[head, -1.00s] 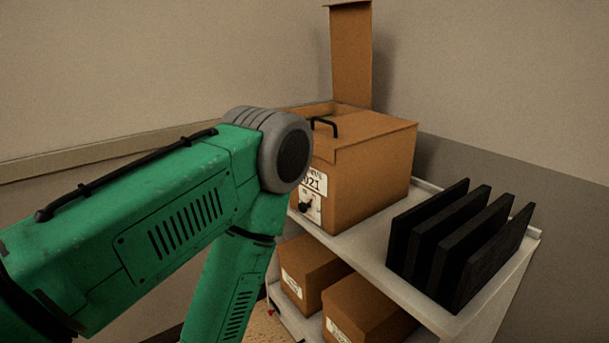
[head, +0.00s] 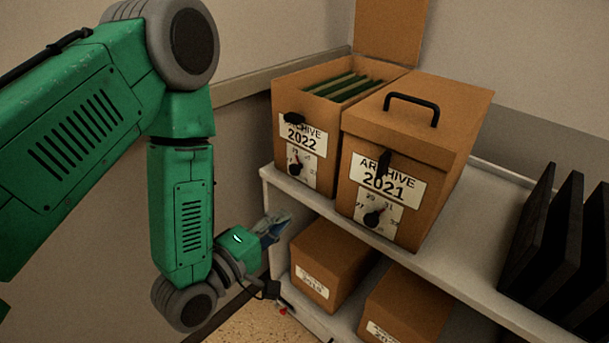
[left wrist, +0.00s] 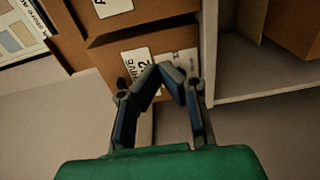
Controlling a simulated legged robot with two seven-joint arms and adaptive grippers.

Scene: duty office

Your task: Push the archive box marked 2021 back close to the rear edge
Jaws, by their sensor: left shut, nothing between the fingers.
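The archive box marked 2021 (head: 465,120) stands upright on the top shelf (head: 475,225) of a grey unit in the head view. Its lid is shut, with a black handle on top and a label and dial on its front, which is close to the shelf's front edge. My left gripper (head: 272,226) is in front of the shelf, left of and lower than this box, apart from it. In the left wrist view the left gripper (left wrist: 171,72) has its fingertips together and empty, with labelled cardboard boxes beyond. My right gripper is not in view.
The archive box marked 2022 (head: 285,100), open with green folders inside, stands directly left of the 2021 box. Black upright dividers (head: 560,240) stand to the right, with bare shelf between. Smaller boxes (head: 345,260) sit on the lower shelf. Walls close in behind.

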